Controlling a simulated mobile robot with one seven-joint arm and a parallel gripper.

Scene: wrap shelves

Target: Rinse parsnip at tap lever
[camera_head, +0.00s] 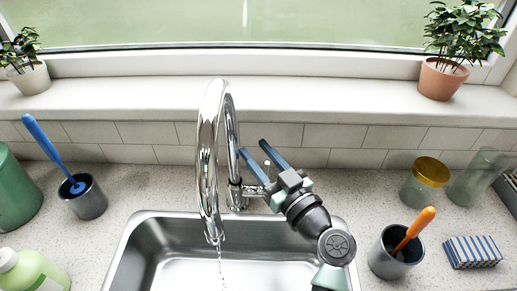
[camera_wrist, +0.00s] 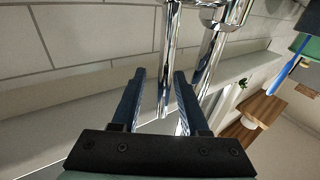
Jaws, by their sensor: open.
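The chrome tap (camera_head: 211,150) arches over the sink (camera_head: 170,245), and a thin stream of water (camera_head: 220,262) falls from its spout. The tap lever (camera_head: 267,165) sticks up at the right of the tap's base. My gripper (camera_head: 252,147) is open, with one blue finger on each side of the lever as seen from the head. In the wrist view, a slim chrome rod, seemingly the lever (camera_wrist: 167,70), stands between the open fingers; I cannot tell whether they touch it. The thicker tap pipe (camera_wrist: 214,55) is just to the right. No parsnip shows in either view.
Left of the sink stand a grey cup with a blue brush (camera_head: 84,198) and a green bottle (camera_head: 28,272). On the right are a grey cup (camera_head: 390,258) with an orange-handled tool, a yellow-lidded jar (camera_head: 427,180) and a striped sponge (camera_head: 472,252). Potted plants flank the window.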

